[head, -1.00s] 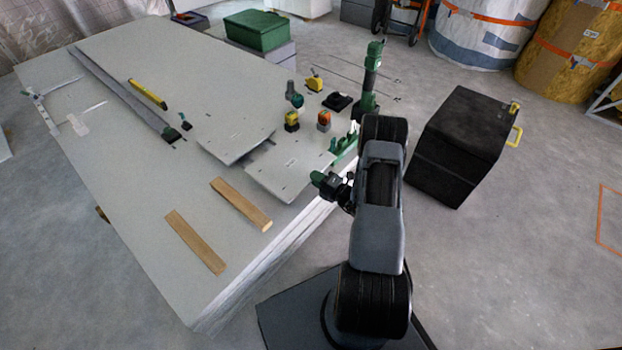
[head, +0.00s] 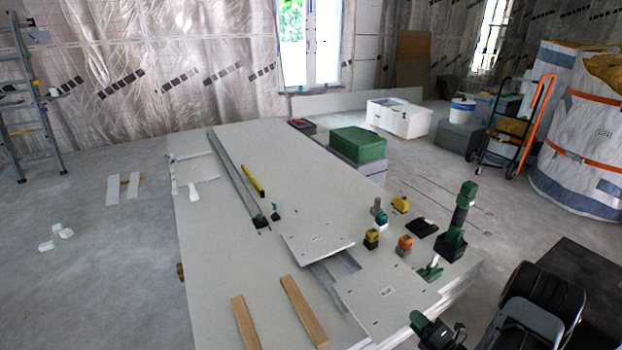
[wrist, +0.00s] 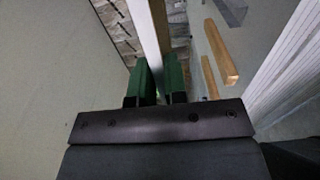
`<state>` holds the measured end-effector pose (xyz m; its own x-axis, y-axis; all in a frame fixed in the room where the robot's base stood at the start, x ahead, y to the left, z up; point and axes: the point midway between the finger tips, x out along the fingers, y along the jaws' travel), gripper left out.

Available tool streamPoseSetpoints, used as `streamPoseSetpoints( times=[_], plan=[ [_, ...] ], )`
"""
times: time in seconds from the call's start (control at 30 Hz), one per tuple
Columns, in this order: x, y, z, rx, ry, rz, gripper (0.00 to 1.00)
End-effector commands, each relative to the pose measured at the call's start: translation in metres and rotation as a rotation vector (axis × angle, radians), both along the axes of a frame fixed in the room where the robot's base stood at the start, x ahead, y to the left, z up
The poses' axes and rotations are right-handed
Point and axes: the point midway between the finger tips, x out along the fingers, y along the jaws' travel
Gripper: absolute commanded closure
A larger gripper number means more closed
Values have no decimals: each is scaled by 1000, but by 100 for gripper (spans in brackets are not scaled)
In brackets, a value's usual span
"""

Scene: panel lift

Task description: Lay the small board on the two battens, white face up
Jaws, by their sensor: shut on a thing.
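A pale grey board (head: 376,301) with a small label lies near the stack's right edge in the head view. My gripper (head: 432,328), with green fingers, is at its front right edge. In the wrist view my gripper (wrist: 158,82) is shut on a thin board edge (wrist: 146,32) that runs between the fingers. Two wooden battens (head: 303,311) (head: 244,323) lie apart, roughly parallel, left of the board. They also show at the upper right in the wrist view (wrist: 220,52).
A second pale board (head: 312,246) lies just behind the held one. Several tools, a yellow one (head: 371,239), an orange one (head: 404,245) and a green upright one (head: 457,220), stand on the right. A long grey rail (head: 238,180) lies at the back left.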

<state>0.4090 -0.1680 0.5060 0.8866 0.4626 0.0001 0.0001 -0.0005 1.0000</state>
Motion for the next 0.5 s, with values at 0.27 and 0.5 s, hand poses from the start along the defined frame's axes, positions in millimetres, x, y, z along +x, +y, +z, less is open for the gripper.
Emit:
streamPoseSetpoints(
  times=[0.27,0.5],
  plan=[
    [54,75,74,-5,-10,233,100],
    [73,137,118,-1,-6,390,100]
  ],
)
